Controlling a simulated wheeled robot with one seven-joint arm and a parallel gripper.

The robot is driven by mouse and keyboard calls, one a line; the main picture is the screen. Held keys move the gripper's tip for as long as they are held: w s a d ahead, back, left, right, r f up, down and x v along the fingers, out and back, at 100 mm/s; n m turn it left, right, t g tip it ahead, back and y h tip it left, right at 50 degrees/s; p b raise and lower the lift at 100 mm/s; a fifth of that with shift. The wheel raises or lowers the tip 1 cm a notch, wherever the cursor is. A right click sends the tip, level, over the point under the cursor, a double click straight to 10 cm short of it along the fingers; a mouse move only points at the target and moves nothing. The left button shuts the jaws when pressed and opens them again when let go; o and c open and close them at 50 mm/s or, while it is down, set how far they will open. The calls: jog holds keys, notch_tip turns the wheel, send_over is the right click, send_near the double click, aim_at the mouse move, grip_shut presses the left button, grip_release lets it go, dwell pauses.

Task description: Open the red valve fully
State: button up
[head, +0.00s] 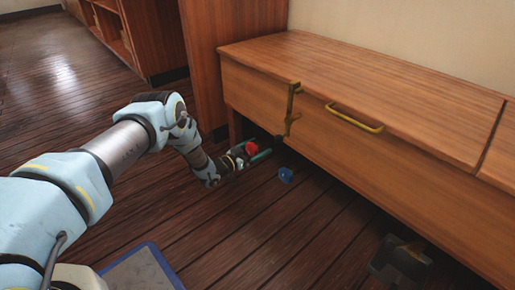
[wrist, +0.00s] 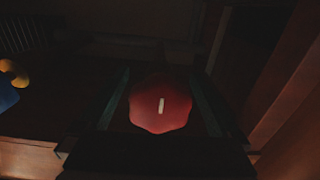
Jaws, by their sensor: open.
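The red valve (wrist: 160,104) is a lobed red knob with a short white mark, which stands nearly upright in the wrist view. My gripper (wrist: 161,76) is open, with one dark green finger on each side of the knob. A narrow dark gap shows on both sides, though contact is hard to judge in the dim light. In the head view the red valve (head: 252,148) shows low by the bench's left end, partly hidden by my gripper (head: 258,151). The valve's stem and pipe are hidden.
A wooden bench (head: 370,75) with a yellow handle (head: 354,118) overhangs the spot. A brass bracket (head: 291,108) hangs at its front edge. A blue knob (head: 286,174) is close on the right. A dark box (head: 401,260) lies lower right. Floor (head: 235,220) in front is clear.

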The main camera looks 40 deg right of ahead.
aim_at(249, 151)
jog(key=a+p, duration=0.1)
jog(key=a, duration=0.2)
jog(key=a+p, duration=0.2)
jog(key=a, duration=0.1)
jog(key=a+p, duration=0.1)
jog(key=a, duration=0.2)
jog(key=shift+w+a+r, duration=0.1)
jog(key=shift+w+a, duration=0.15)
jog(key=shift+a+p, duration=0.3)
jog(key=shift+a, duration=0.35)
jog(key=shift+w, duration=0.1)
